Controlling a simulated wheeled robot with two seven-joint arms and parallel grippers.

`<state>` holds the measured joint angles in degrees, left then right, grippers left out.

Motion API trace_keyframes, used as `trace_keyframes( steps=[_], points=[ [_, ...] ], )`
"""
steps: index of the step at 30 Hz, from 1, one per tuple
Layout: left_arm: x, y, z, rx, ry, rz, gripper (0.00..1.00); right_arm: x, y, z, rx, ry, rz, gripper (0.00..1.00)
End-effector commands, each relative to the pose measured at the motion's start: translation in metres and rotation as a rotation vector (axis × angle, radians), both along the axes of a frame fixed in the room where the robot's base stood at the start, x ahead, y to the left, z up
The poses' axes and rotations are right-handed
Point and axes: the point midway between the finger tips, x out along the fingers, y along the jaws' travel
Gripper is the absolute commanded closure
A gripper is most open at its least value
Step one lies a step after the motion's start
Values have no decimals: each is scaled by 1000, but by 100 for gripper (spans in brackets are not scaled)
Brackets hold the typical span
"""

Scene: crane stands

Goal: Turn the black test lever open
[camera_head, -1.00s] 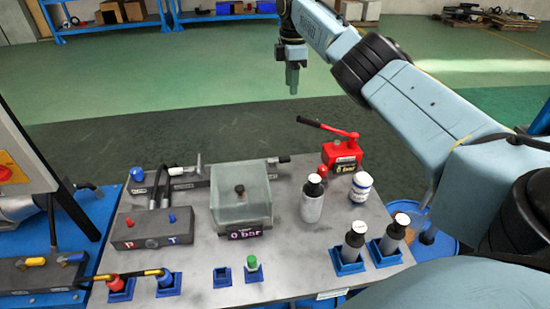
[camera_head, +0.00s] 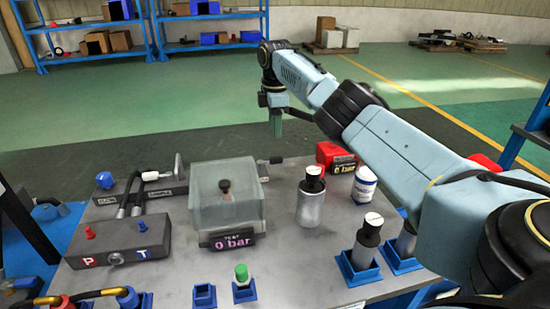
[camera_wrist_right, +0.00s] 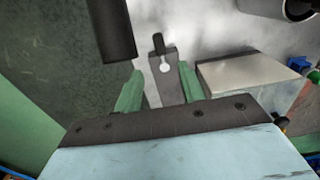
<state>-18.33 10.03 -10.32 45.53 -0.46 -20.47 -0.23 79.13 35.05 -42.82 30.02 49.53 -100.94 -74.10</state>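The black test lever (camera_head: 277,160) is a short dark handle at the right end of the grey valve block behind the clear test box. In the right wrist view the lever (camera_wrist_right: 158,43) stands on a grey block with a pale round mark, ahead of the fingers. My right gripper (camera_head: 276,122) points down above the lever, apart from it. Its green fingers (camera_wrist_right: 160,88) are spread with nothing held between them. The clear box (camera_head: 227,205) has a "0 bar" display (camera_head: 232,240) at its front. My left gripper is in neither view.
Bottles (camera_head: 311,198) stand right of the box. A P/T block (camera_head: 117,243) sits at left.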

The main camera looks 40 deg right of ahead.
Motion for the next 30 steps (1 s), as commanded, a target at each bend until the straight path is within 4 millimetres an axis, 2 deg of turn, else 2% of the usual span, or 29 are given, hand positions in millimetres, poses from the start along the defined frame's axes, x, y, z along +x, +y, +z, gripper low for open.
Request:
trace_keyframes(
  steps=[1,6,12,19,29,30],
  points=[
    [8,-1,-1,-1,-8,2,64,-1,0,-15,-1,4,-1,60],
    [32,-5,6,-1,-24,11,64,-1,0,-51,-1,5,-2,60],
    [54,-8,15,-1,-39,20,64,-1,0,-83,1,3,-1,60],
    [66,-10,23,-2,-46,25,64,0,0,-98,1,2,-2,60],
    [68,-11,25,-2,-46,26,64,0,0,-100,0,1,-1,60],
    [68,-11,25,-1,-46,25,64,0,0,-100,0,1,-1,64]
  ],
)
